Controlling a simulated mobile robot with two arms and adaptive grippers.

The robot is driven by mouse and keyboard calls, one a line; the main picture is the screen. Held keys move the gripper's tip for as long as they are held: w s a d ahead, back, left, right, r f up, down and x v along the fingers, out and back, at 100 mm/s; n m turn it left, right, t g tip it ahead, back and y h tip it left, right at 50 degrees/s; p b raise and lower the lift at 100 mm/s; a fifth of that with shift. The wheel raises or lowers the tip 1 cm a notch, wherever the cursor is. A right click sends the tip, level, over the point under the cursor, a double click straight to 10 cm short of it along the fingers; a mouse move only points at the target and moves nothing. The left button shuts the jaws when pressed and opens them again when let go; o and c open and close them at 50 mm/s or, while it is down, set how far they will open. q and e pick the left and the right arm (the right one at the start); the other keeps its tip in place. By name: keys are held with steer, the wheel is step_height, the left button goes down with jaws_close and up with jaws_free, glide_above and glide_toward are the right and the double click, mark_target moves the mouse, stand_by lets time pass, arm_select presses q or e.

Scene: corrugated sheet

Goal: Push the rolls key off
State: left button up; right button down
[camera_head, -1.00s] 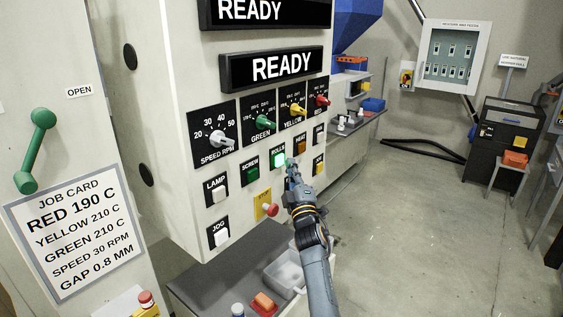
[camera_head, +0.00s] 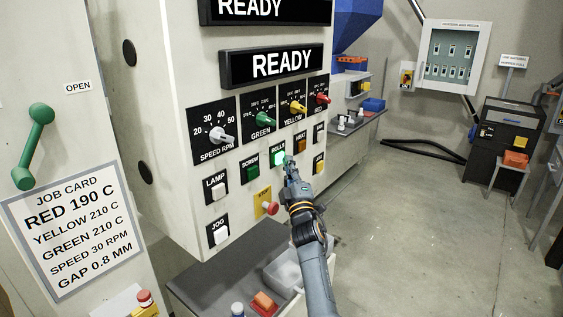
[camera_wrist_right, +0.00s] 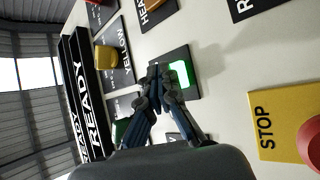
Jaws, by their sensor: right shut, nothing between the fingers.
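The rolls key (camera_head: 279,158) is a square key on a black plate labelled ROLLS, glowing bright green on the front of the control panel. It also shows lit in the right wrist view (camera_wrist_right: 181,74). My right gripper (camera_head: 290,168) is shut and empty, its fingertips right by the lower right of the key in the head view. In the right wrist view the fingertips (camera_wrist_right: 156,80) point at the plate just beside the lit face. I cannot tell whether they touch it. My left gripper is not in view.
The dark green screw key (camera_head: 251,174) sits left of the rolls key, and the orange heat key (camera_head: 301,146) sits right. Below are the red stop button (camera_head: 272,208) and the jog key (camera_head: 222,235). Dials (camera_head: 264,119) line the panel above. Open floor lies right.

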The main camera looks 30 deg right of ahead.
steer(key=shift+w+a+b, duration=0.15)
steer(key=shift+w+b, duration=0.15)
steer(key=shift+b, duration=0.1)
stand_by(0.5)
steer(key=shift+s+r, duration=0.1)
steer(key=shift+s+d+p, duration=0.3)
steer(key=shift+s+p, duration=0.25)
steer(key=shift+s, duration=0.1)
steer(key=s+d+p, duration=0.2)
steer(key=s+p, duration=0.1)
steer(key=s, duration=0.2)
steer(key=shift+s+d, duration=0.15)
steer(key=shift+s, duration=0.15)
stand_by(0.5)
